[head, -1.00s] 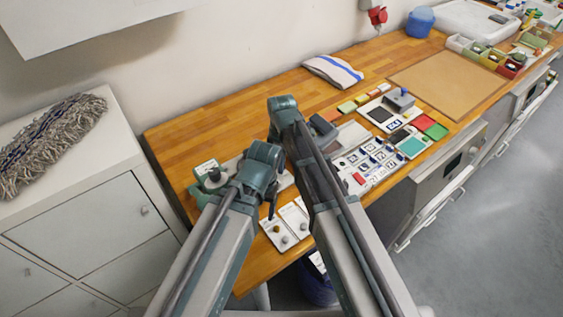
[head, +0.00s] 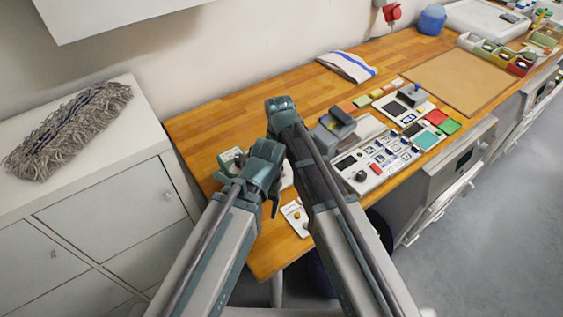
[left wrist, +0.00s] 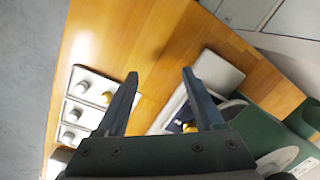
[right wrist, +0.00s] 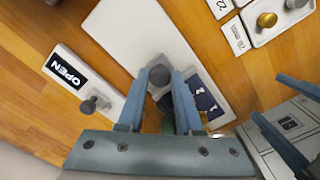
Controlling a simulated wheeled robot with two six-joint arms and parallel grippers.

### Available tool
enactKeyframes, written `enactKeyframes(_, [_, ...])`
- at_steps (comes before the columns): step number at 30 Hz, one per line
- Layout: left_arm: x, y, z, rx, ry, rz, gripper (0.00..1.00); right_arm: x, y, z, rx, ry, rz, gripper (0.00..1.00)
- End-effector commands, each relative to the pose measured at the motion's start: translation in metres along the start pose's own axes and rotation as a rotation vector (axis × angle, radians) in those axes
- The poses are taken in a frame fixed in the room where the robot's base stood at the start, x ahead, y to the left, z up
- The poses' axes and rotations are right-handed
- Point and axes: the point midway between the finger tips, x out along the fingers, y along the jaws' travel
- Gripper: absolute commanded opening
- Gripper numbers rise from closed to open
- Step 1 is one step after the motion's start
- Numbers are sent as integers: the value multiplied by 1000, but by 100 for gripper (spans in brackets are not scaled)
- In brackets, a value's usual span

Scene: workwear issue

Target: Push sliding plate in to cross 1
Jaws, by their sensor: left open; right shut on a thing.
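My right gripper (right wrist: 160,78) is shut on a grey round knob (right wrist: 159,70) at the lower end of a long white plate (right wrist: 140,28) in the right wrist view. My left gripper (left wrist: 160,76) is open and empty above the wooden top. It also shows at the right of the right wrist view (right wrist: 275,97).
An OPEN label plate (right wrist: 64,72) with its own knob lies left of the white plate. White plates with knobs (left wrist: 88,100) lie left of my left gripper. A button panel (head: 385,155) stands to the right on the wooden bench (head: 225,110).

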Motion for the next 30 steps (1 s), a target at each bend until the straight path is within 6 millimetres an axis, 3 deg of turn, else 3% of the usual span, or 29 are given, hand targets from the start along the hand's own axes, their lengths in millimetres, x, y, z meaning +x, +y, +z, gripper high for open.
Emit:
enactKeyframes(9, [-1, 0, 0, 0, 0, 0, 69, -1, 1, 0, 1, -1, 1, 0])
enactKeyframes(10, [-1, 0, 0, 0, 0, 0, 69, -1, 1, 0, 1, -1, 1, 39])
enactKeyframes(14, [-1, 0, 0, 0, 0, 0, 69, -1, 1, 0, 1, -1, 2, 63])
enactKeyframes(30, [-11, -1, 0, 0, 0, 0, 69, -11, 1, 0, 0, -1, 2, 64])
